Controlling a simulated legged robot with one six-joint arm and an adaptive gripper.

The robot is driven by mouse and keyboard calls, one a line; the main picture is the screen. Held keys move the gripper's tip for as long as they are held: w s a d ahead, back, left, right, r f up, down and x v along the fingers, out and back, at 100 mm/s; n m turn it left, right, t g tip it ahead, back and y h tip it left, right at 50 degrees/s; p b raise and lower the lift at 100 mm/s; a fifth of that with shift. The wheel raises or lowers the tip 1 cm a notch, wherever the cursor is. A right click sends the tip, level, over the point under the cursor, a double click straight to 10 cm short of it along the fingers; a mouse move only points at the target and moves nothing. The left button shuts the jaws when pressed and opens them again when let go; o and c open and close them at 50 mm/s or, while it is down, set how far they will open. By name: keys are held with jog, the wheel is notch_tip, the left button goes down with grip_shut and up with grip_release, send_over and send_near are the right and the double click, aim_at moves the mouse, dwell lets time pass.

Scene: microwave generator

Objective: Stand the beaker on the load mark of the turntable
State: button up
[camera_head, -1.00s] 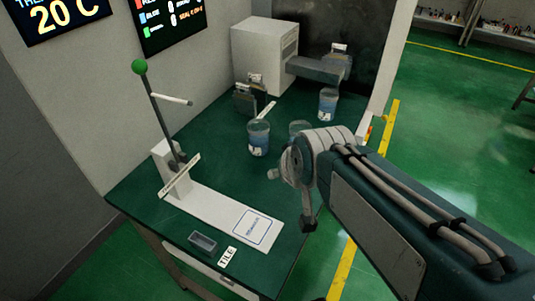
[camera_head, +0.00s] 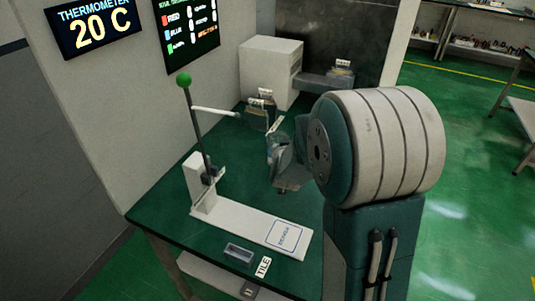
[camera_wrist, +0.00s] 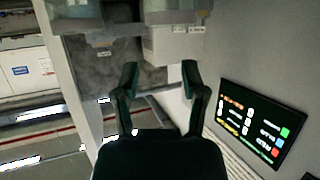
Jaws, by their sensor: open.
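My gripper (camera_wrist: 160,92) is in the wrist view with its two dark fingers spread and nothing between them. In the head view the end of my arm (camera_head: 286,160) hangs over the middle of the green bench. I cannot make out a beaker in either view now; my arm covers the part of the bench to the right. I cannot identify a turntable or its load mark. A white flat base (camera_head: 250,227) with a blue-outlined square (camera_head: 288,235) lies at the front of the bench. A green-knobbed lever (camera_head: 196,120) stands at its left end.
A white box (camera_head: 268,68) stands at the back of the bench, with a grey shelf-like unit (camera_head: 322,82) to its right. A small grey tray (camera_head: 239,252) and a TILE label (camera_head: 263,266) are at the front edge. Wall displays (camera_head: 95,25) hang at the back left.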

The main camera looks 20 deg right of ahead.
send_near(285, 137)
jog(key=w+d, duration=0.2)
jog(key=shift+w+a+f, duration=0.25)
jog(key=shift+w+f, duration=0.25)
jog(key=shift+f, duration=0.05)
jog(key=x, duration=0.4)
jog(key=shift+f, duration=0.2)
jog(key=shift+d+f, duration=0.25)
jog(key=shift+d, duration=0.05)
jog(key=shift+a, duration=0.2)
grip_shut()
jog(key=shift+a, duration=0.1)
